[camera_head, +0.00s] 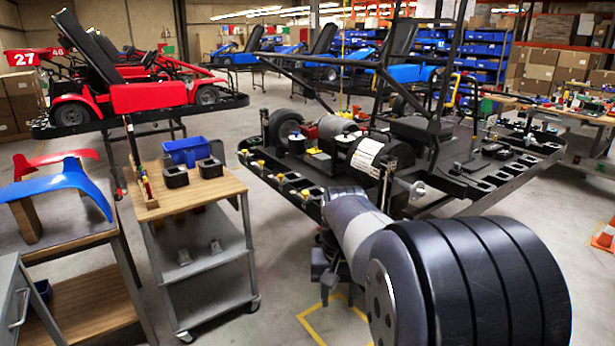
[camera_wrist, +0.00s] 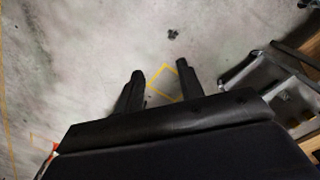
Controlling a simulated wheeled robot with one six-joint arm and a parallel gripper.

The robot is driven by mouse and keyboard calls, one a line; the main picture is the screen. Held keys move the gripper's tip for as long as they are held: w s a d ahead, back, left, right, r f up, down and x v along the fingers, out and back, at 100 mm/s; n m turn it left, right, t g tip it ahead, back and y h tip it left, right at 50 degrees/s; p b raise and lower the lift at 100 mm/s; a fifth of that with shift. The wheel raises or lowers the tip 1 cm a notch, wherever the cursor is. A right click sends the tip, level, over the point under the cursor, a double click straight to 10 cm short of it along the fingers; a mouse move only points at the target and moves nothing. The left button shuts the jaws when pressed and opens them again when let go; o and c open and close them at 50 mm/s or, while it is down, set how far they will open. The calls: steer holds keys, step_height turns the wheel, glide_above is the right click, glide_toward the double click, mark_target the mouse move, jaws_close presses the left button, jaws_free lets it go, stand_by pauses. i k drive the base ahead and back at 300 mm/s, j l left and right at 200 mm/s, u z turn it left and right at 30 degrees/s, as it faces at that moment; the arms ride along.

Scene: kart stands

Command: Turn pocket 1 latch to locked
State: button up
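A black kart frame (camera_head: 470,165) stands at the centre right, with a row of dark pockets with yellow parts (camera_head: 292,180) along its near left edge. I cannot tell which pocket is pocket 1, and its latch is too small to make out. My gripper (camera_wrist: 160,80) points down at the bare floor in the wrist view, its two black fingers apart with nothing between them. In the head view my arm crosses in front of the kart frame and hides part of its near edge. The gripper there is low, below and apart from the pocket row.
A wooden-topped cart (camera_head: 200,190) with a blue bin (camera_head: 186,151) and black blocks stands left of the kart frame. A bench with red and blue fenders (camera_head: 62,185) is farther left. An orange cone (camera_head: 605,236) stands at the right. Concrete floor with yellow marking (camera_wrist: 163,74) is open below my gripper.

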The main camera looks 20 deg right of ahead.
mark_target(305, 193)
steer(key=i+l+z, duration=0.15)
steer(key=i, duration=0.95)
steer(key=i+l+z, duration=0.15)
steer(key=i, duration=1)
